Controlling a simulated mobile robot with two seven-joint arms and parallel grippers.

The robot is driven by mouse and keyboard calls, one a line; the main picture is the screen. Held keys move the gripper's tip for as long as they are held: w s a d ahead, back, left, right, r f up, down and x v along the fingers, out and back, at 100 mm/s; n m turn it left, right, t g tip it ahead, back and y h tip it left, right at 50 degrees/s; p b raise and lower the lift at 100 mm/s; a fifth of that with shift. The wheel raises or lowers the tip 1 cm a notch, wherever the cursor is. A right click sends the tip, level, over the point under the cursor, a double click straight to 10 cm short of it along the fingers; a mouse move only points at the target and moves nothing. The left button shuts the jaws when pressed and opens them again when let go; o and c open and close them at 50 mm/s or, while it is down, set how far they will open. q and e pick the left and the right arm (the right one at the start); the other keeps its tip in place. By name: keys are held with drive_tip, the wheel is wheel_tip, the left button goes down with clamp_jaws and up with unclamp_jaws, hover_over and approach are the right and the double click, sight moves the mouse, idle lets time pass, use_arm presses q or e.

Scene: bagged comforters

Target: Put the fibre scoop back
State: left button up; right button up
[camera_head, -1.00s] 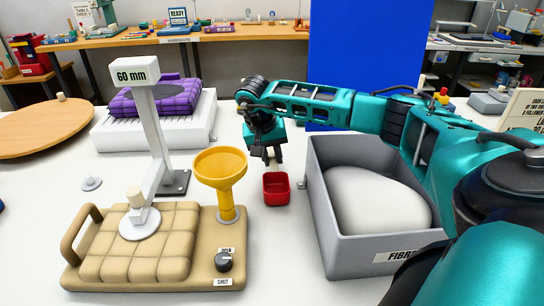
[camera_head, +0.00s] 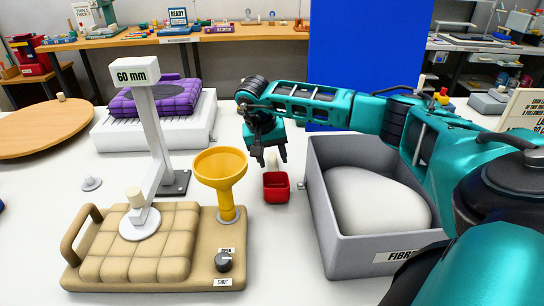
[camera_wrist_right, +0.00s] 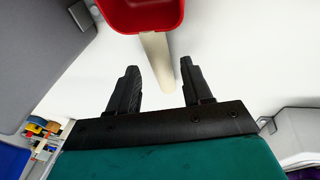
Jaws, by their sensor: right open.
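The fibre scoop is a small red square cup (camera_head: 276,188) with a cream handle. It rests on the white table between the yellow funnel (camera_head: 220,170) and the grey fibre bin (camera_head: 318,220). My right gripper (camera_head: 271,163) is open and empty just behind the cup, pointing down. In the right wrist view the cream handle (camera_wrist_right: 157,55) reaches from the red cup (camera_wrist_right: 140,14) into the gap between the open fingertips (camera_wrist_right: 160,70), with space on both sides. The bin holds a white fibre mound (camera_head: 375,200). My left gripper is not in view.
A purple bagged comforter (camera_head: 155,97) lies on a white slatted stand behind. A blue panel (camera_head: 355,50) rises at the back. The table beside the scoop is clear.

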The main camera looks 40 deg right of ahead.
drive_tip(key=v, duration=1.2)
